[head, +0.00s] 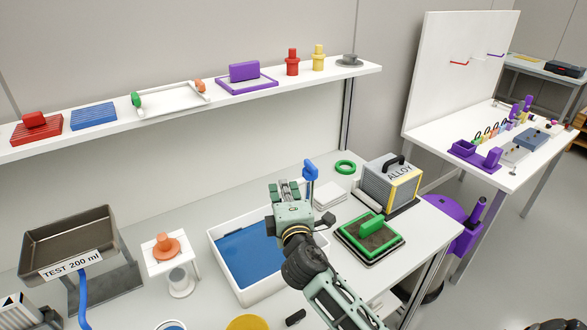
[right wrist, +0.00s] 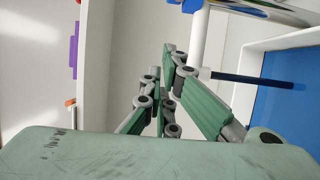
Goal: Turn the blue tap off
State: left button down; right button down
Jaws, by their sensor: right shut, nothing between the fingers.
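The blue tap (head: 310,171) stands at the back edge of a white basin (head: 216,240) with blue water (head: 248,255) in it. My right gripper (head: 286,186) is over the basin, just left of the tap in the head view. It is shut and empty. In the right wrist view its green fingers (right wrist: 165,65) reach towards a white post (right wrist: 201,40) with a blue part (right wrist: 192,5) at the top edge. A dark blue strip (right wrist: 255,80) runs from near the post to the basin and looks like water. Contact with the tap cannot be told. My left gripper is not in view.
A green ring (head: 345,168), a grey ALLOY box (head: 385,185) and a green-framed tray (head: 352,250) stand right of the basin. A small white stand (head: 157,254) and a TEST 200 ml tray (head: 40,240) are left. A loaded shelf (head: 330,76) runs above.

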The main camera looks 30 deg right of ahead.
aim_at(310, 167)
jog(key=w+d+p, duration=0.1)
jog(key=w+d, duration=0.1)
jog(key=w, duration=0.1)
jog(key=w+d+p, duration=0.1)
jog(key=w+d, duration=0.2)
jog(key=shift+w+d, duration=0.1)
jog(key=shift+w, duration=0.15)
jog(key=shift+s+d+f, duration=0.1)
jog(key=shift+d, duration=0.4)
jog(key=shift+w+d+m+g+h+b, duration=0.15)
jog(key=shift+w+m+g+h+b, duration=0.15)
jog(key=shift+m+h+b, duration=0.25)
